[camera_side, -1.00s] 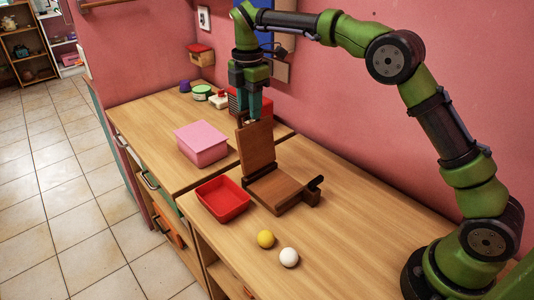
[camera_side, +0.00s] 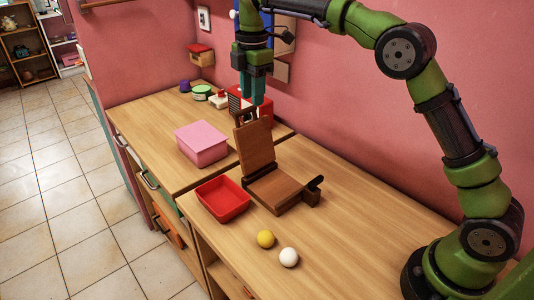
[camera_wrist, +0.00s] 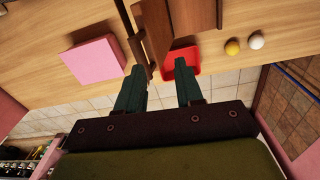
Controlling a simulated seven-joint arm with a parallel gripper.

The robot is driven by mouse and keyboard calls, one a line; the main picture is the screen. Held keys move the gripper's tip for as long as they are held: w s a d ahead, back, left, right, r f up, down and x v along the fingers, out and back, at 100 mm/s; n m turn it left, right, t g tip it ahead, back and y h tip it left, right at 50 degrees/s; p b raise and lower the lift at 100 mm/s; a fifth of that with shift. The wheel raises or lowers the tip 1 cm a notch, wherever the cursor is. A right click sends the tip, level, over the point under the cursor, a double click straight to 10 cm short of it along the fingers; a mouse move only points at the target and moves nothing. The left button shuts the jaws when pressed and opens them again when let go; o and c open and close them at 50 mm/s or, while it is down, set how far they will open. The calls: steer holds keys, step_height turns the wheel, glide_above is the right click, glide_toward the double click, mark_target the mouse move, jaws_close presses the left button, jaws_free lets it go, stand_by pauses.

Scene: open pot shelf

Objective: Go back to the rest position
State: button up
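My gripper (camera_side: 252,98) hangs with its fingers down, above and behind the upright wooden panel of a hinged wooden device, apart from it in the side view. In the wrist view, my gripper (camera_wrist: 158,78) shows two teal fingers spread apart with nothing held between them. The wooden device (camera_side: 275,190) stands open on the counter, its lid panel (camera_side: 255,145) raised upright and its base flat. A dark handle piece (camera_side: 315,184) sticks out at its right side.
A red tray (camera_side: 222,199) and a pink box (camera_side: 202,144) stand left of the device. A yellow ball (camera_side: 265,239) and a white ball (camera_side: 289,257) lie in front. A red slotted object (camera_side: 262,104) stands behind by the pink wall.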

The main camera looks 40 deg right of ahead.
steer(key=s+d+r+m+t+y, duration=0.1)
steer(key=s+r+m+t, duration=0.15)
steer(key=s+m, duration=0.35)
steer(key=s+d+r+m+t, duration=0.1)
steer(key=s+r+m, duration=0.25)
steer(key=s, duration=0.35)
steer(key=s+f+m+t, duration=0.1)
steer(key=s+f+m, duration=0.2)
steer(key=s+m, duration=0.3)
steer(key=s+d+f+m+t+y, duration=0.1)
steer(key=s+f+m+t, duration=0.1)
steer(key=s+m, duration=0.4)
steer(key=s+f, duration=0.1)
steer(key=s, duration=0.2)
steer(key=shift+s+f, duration=0.35)
steer(key=shift+s, duration=0.05)
